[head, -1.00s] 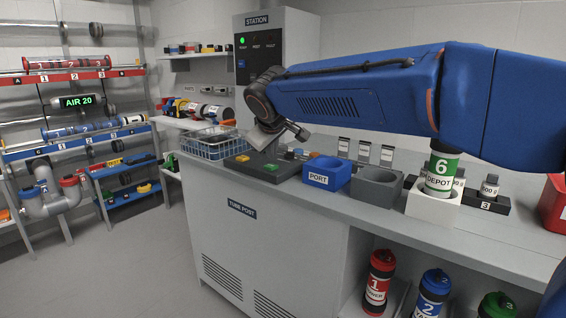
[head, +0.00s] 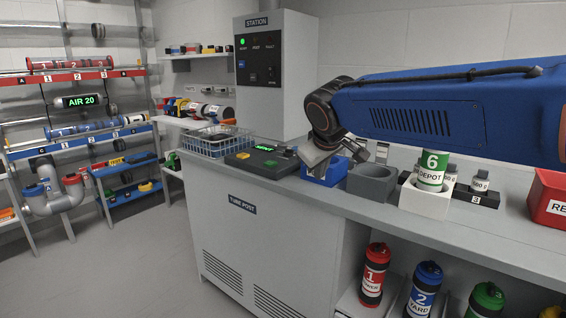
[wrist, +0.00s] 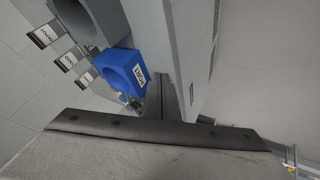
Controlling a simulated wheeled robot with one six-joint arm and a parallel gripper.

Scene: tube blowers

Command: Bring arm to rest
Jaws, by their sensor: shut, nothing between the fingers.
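My gripper (head: 318,160) is at the end of my blue arm, over the counter by the blue PORT block (head: 318,178), and partly hides it. The gripper is shut and empty, tilted downward. The arm reaches in from the right, above the grey holder (head: 371,183) and the canister marked 6 DEPOT (head: 432,168). In the wrist view a dark gripper edge crosses the lower part, and the blue PORT block (wrist: 122,70) shows beyond it. I cannot tell whether the gripper touches the block.
The control panel (head: 262,160) with coloured buttons and the wire basket (head: 215,142) are left of the gripper. A red bin (head: 550,200) stands at the counter's right. Numbered canisters (head: 373,275) stand below the counter. The floor at left is open.

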